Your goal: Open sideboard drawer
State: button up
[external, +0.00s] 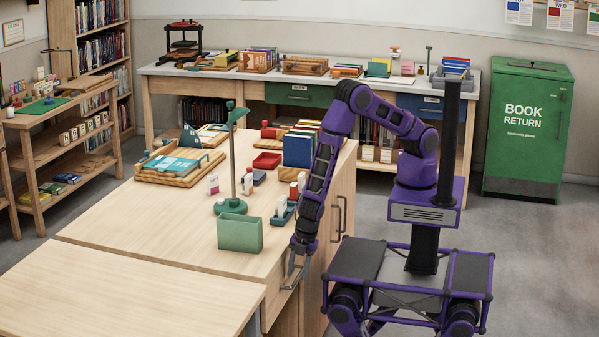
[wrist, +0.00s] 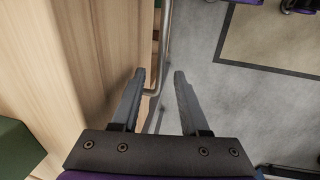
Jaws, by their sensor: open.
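The wooden sideboard (external: 180,225) stands in the middle of the external view, its front face turned right toward my base. My gripper (external: 292,278) is at that front, near the top edge. In the wrist view my gripper (wrist: 159,78) is open, with two grey fingers apart and nothing held. A thin metal bar handle (wrist: 166,45) runs along the wooden front (wrist: 85,60) and bends in near the left fingertip. Its near end lies between the fingers in the picture; contact cannot be told. My arm partly hides the front, and the drawer's edges are not clear.
A green bin (external: 240,233), a green lamp (external: 230,205), books (external: 300,147) and small items stand on the sideboard top. Tall door handles (external: 338,218) are on its front, right of my gripper. Grey floor (wrist: 205,50) is open beside the front.

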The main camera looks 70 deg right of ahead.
jog(key=shift+w+f, duration=0.2)
jog(key=shift+f, duration=0.75)
grip_shut()
dwell(0.8)
